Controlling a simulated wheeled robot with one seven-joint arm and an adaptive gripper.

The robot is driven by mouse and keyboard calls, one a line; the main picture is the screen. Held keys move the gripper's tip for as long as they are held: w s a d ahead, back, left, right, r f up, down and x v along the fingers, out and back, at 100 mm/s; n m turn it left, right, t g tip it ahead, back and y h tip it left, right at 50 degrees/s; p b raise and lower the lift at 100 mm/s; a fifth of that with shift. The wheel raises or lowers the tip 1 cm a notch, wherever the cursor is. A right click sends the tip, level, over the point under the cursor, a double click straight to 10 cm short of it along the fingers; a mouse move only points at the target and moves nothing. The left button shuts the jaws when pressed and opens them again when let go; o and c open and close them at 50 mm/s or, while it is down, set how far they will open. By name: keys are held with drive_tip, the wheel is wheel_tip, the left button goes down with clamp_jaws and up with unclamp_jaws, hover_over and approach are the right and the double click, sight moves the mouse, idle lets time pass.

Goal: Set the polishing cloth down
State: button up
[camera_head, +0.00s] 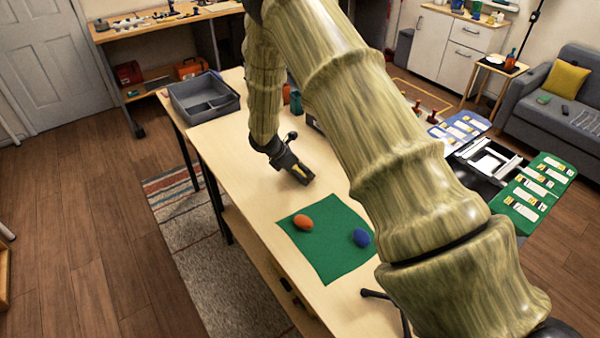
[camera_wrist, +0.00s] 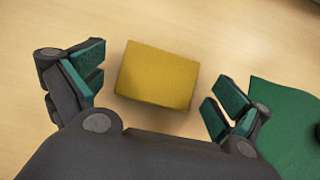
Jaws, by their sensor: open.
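The gap between the gripper and the cloth is hard to judge.
A green mat (camera_head: 325,258) with an orange egg-shaped object (camera_head: 303,222) and a blue one (camera_head: 361,238) lies in front of my gripper. A grey tray (camera_head: 205,98) stands at the table's far left. Bare tabletop (camera_head: 235,165) lies left of my gripper.

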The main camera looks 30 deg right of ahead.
drive_tip(key=c, duration=1)
